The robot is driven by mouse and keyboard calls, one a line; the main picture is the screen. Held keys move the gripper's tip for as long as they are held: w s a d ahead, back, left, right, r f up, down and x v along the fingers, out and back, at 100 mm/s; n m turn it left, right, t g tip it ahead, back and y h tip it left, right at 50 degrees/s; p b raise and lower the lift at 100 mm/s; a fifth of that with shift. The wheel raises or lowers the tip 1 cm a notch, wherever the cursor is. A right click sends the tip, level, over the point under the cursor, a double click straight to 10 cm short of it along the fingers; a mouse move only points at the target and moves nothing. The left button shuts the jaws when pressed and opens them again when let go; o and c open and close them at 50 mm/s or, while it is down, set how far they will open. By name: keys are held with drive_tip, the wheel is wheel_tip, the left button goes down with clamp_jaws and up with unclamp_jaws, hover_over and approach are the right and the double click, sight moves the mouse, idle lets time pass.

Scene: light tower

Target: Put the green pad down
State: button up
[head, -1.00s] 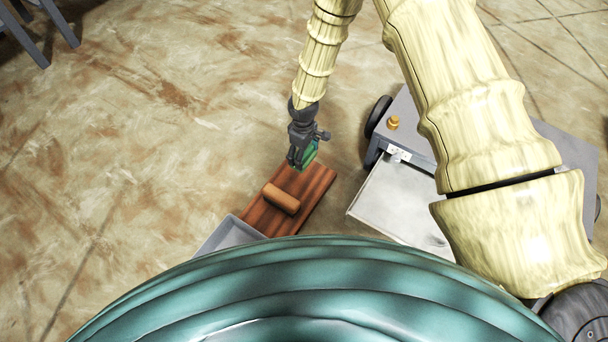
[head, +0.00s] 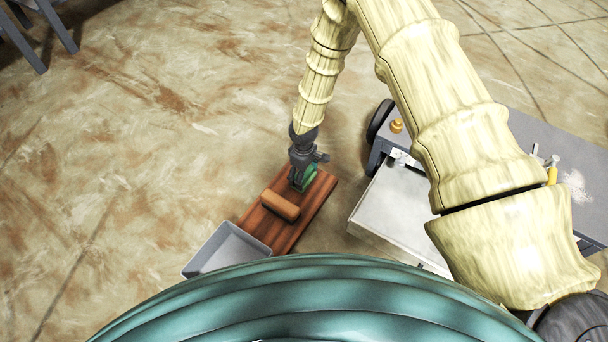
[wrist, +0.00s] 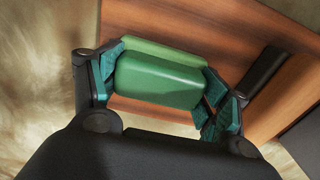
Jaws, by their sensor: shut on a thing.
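The green pad (wrist: 158,82) is a rounded block between the two fingers of my gripper (wrist: 160,88) in the wrist view. My gripper is shut on it. In the head view the green pad (head: 309,174) shows beside my gripper (head: 300,182), at the far end of a reddish-brown wooden board (head: 303,217). The pad is over the board; I cannot tell whether it touches it. The wooden board (wrist: 200,25) also shows beyond and below the pad in the wrist view.
An orange-brown roll (head: 280,205) lies on the board, nearer me than my gripper. A grey tray (head: 228,250) stands at the board's near left. A grey cart (head: 535,135) with an open drawer (head: 388,207) stands to the right.

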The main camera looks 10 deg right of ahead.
drive_tip(key=shift+f, duration=0.1)
drive_tip(key=o, duration=1.2)
wheel_tip(320, 180, up, 12)
drive_tip(key=p, duration=0.6)
